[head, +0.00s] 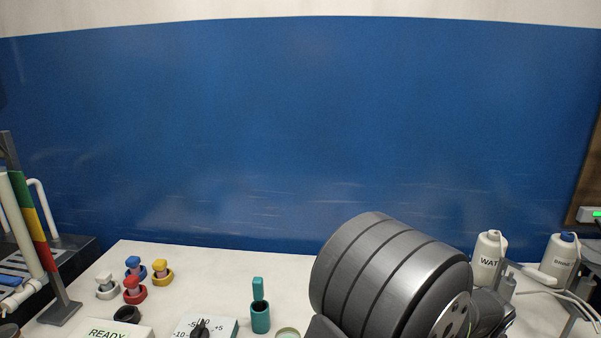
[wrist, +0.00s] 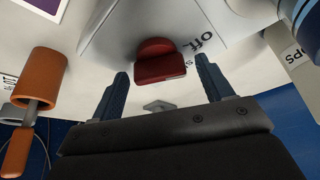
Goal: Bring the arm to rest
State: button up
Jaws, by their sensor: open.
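My gripper (wrist: 160,92) shows in the wrist view with its two dark blue fingers apart. Nothing is held between the fingers. A red knob or switch (wrist: 160,62) on a pale panel lies beyond and between the fingertips, with the lettering "OFF" beside it. I cannot tell how far the fingertips are from it. In the head view a large grey link of my arm (head: 385,280) fills the lower right of centre. The gripper itself does not show there.
In the head view, several coloured plugs (head: 134,288), a READY box (head: 107,331), a dial box (head: 222,325) and a teal holder (head: 260,317) stand on the white table (head: 205,270). Two white bottles (head: 488,255) stand at right. An orange-handled item (wrist: 37,85) is left in the wrist view.

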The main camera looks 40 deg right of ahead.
jog(key=shift+d+f, duration=0.15)
jog(key=shift+f, duration=0.2)
jog(key=v, duration=1.7)
jog(key=x, duration=1.7)
jog(key=shift+r+m, duration=0.15)
jog(key=shift+m, duration=0.25)
jog(key=v, duration=1.7)
jog(key=shift+w+d+f+m+g+y, duration=0.15)
jog(key=shift+d+f+m, duration=0.25)
jog(key=shift+f+m, duration=0.8)
jog(key=shift+w+d+f+m+g+y, duration=0.2)
jog(key=shift+d+f+m, duration=0.25)
jog(key=shift+m, duration=1.5)
jog(key=shift+w+d+f+m+t+y, duration=0.1)
jog(key=shift+d+f+m+y, duration=0.2)
jog(key=shift+f+m, duration=0.9)
